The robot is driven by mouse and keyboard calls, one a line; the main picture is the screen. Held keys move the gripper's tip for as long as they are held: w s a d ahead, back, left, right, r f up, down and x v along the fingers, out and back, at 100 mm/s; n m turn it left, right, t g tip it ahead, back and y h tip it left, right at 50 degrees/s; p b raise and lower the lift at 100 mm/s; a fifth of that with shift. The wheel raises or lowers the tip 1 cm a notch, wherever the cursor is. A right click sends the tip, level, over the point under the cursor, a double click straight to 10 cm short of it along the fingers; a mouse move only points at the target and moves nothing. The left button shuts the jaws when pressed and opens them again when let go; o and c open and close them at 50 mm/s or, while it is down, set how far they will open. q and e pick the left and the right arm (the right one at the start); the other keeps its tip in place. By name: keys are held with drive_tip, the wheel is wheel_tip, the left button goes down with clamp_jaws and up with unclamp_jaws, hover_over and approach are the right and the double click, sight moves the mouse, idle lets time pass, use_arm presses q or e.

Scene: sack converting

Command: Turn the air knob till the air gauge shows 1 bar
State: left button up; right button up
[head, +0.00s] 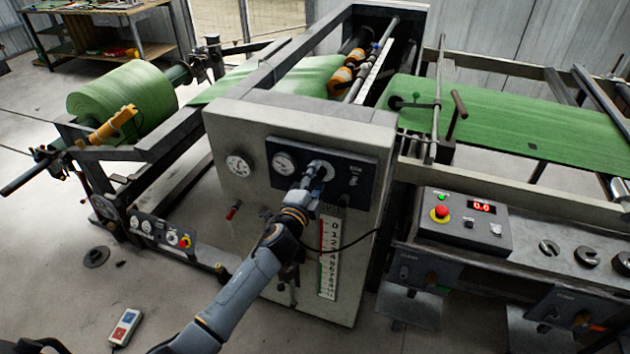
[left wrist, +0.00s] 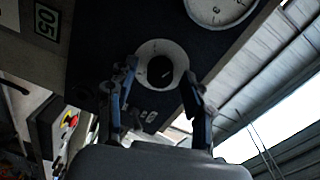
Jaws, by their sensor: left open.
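The air knob (left wrist: 160,72) is a dark round knob with a light mark, set in a pale ring on a dark panel (head: 356,190). My left gripper (head: 317,180) is open in front of it. In the left wrist view its two fingers (left wrist: 158,98) stand on either side of the knob; I cannot tell whether they touch it. A round white gauge (head: 284,163) sits left of the knob on the same panel, and is partly cut off in the left wrist view (left wrist: 220,8). Its needle is too small to read. My right gripper is out of view.
A second round gauge (head: 238,165) sits left of the panel on the machine's grey face. A red-handled valve (head: 233,210) and a numbered scale (head: 329,257) are below. A control box (head: 463,222) with a red button stands at right.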

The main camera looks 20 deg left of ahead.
use_arm(q)
drive_tip(key=shift+s, duration=0.1)
drive_tip(key=s, duration=1.1)
drive_tip(key=shift+s+a+r, duration=0.25)
drive_tip(key=shift+s+a, duration=0.05)
drive_tip(key=shift+s, duration=0.1)
drive_tip(key=shift+f, duration=0.1)
drive_tip(key=s+a+f+n+g, duration=0.1)
drive_tip(key=s+f+n+g, duration=0.2)
drive_tip(key=f, duration=0.8)
drive_tip(key=s+a+f+n+g+y, duration=0.15)
drive_tip(key=s+f, duration=0.35)
drive_tip(key=f, duration=0.6)
drive_tip(key=s+f+n+g+h, duration=0.1)
drive_tip(key=s+f+n+g, duration=0.2)
drive_tip(key=f, duration=0.8)
drive_tip(key=s+f+n+g, duration=0.2)
drive_tip(key=s+f, duration=0.5)
drive_tip(key=s, duration=0.5)
drive_tip(key=s+f+n+g, duration=0.2)
drive_tip(key=s+f+g, duration=0.2)
drive_tip(key=s+f, duration=0.3)
drive_tip(key=s+f+n+g+b, duration=0.1)
drive_tip(key=s+f, duration=0.6)
drive_tip(key=s, duration=1.1)
drive_tip(key=shift+n+g, duration=0.65)
drive_tip(key=shift+g, duration=0.4)
